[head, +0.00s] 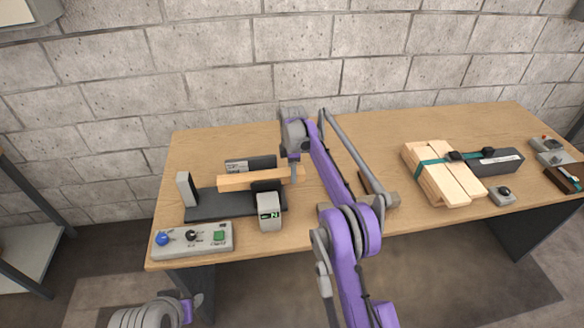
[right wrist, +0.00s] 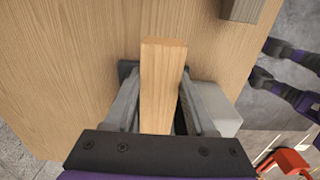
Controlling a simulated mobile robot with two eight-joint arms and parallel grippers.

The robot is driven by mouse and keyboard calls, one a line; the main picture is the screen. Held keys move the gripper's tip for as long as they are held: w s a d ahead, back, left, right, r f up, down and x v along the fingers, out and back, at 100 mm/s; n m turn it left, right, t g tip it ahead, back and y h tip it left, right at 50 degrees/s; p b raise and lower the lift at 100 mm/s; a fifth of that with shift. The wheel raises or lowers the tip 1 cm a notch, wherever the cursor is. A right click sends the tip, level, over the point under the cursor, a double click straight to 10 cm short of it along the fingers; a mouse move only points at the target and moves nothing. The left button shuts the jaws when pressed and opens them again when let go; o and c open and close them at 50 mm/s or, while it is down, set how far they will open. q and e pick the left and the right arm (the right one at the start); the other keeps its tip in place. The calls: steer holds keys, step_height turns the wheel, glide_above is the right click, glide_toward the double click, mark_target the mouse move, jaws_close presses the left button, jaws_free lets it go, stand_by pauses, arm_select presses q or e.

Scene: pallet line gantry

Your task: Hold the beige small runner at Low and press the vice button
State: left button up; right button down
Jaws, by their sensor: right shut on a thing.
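The beige small runner (head: 245,180) is a pale wooden bar, lying level across or just over the dark vice (head: 225,204) at the table's left. My right gripper (head: 294,172) is shut on its right end. In the right wrist view the runner (right wrist: 162,85) sits between both fingers. Whether the runner touches the vice bed is unclear. A control box (head: 205,247) in front carries a green button (head: 219,236), a black knob and a blue knob.
A strapped wood bundle (head: 430,178) lies right of centre, near a dark labelled case (head: 497,161) and a small grey button box (head: 502,196). More small devices (head: 553,152) stand at the far right. The bare wood table (head: 370,127) is clear toward the back wall.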

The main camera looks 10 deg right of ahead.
step_height(320, 180, down, 3)
steer(key=shift+r+b, duration=0.2)
steer(key=shift+b, duration=0.1)
arm_select(q)
steer(key=shift+s+f, duration=0.4)
steer(key=shift+f, duration=0.4)
arm_select(e)
steer(key=shift+f, duration=1.05)
arm_select(q)
steer(key=shift+c, duration=0.2)
